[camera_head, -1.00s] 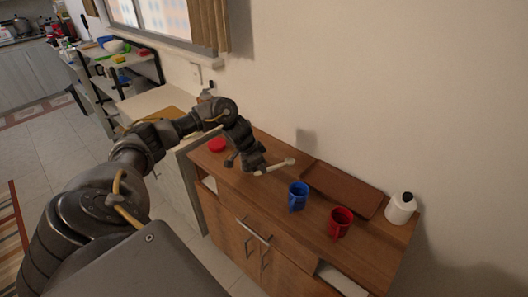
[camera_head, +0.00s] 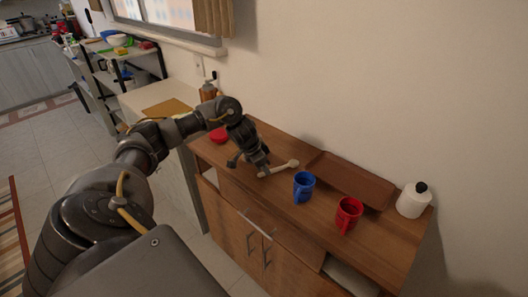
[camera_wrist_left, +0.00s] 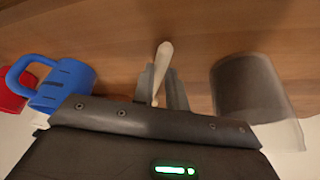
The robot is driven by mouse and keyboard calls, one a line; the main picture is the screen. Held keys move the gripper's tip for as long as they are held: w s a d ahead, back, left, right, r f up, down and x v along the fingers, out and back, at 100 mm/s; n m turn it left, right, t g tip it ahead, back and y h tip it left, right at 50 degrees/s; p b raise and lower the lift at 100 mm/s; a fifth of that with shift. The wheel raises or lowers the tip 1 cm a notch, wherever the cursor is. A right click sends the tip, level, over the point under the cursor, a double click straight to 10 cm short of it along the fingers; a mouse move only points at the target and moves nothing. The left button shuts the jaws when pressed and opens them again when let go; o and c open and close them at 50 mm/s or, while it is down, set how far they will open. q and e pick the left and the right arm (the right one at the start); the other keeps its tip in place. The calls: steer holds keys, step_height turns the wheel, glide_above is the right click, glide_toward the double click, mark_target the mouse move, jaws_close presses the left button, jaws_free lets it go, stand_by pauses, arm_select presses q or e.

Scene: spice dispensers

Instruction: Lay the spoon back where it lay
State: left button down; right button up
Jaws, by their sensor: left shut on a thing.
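My left gripper (camera_head: 262,172) is shut on the light wooden spoon (camera_head: 284,167), low over the cabinet top (camera_head: 318,222). The spoon's bowl end points right, towards the tray. In the left wrist view the pale spoon handle (camera_wrist_left: 163,62) stands out between the fingers (camera_wrist_left: 160,88). I cannot tell whether the spoon touches the wood. The blue mug (camera_head: 303,188) is just right of the spoon and apart from it; it also shows in the left wrist view (camera_wrist_left: 66,84). My right gripper is not in view.
A red mug (camera_head: 347,214), a brown tray (camera_head: 352,180) and a white bottle (camera_head: 412,201) stand to the right. A red round thing (camera_head: 219,136) is behind my wrist. A grey shape (camera_wrist_left: 250,88) I cannot identify is right in the wrist view. The wall is behind.

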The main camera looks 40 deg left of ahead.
arm_select(q)
steer(key=shift+f, duration=0.1)
steer(key=c, duration=1.3)
jaws_free()
steer(key=shift+c, duration=0.2)
steer(key=v, duration=1.1)
steer(key=shift+p, duration=0.35)
steer(key=shift+d+f, duration=0.15)
